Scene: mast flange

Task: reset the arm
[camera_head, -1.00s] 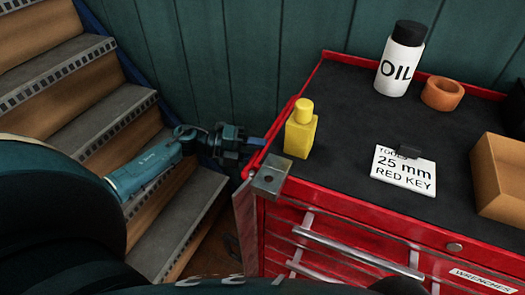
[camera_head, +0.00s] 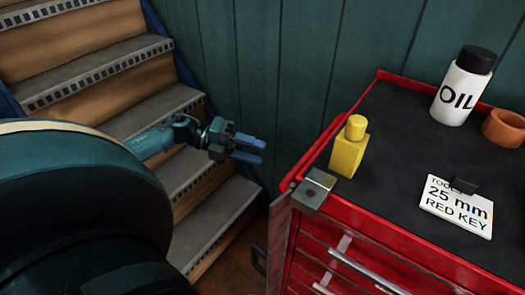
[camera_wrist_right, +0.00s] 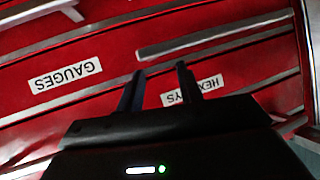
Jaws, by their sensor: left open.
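My left gripper (camera_head: 263,152) reaches in from the left in the head view. Its two blue fingers are apart with nothing between them, and it hangs in the air left of the red tool cabinet (camera_head: 375,222), in front of the stairs and green wall. My right gripper (camera_wrist_right: 160,69) shows in the right wrist view with its two dark fingers apart and nothing between them. It faces red drawer fronts with upside-down GAUGES (camera_wrist_right: 66,75) and partly hidden HEX KEYS (camera_wrist_right: 192,92) labels.
Stairs (camera_head: 150,110) rise at the left.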

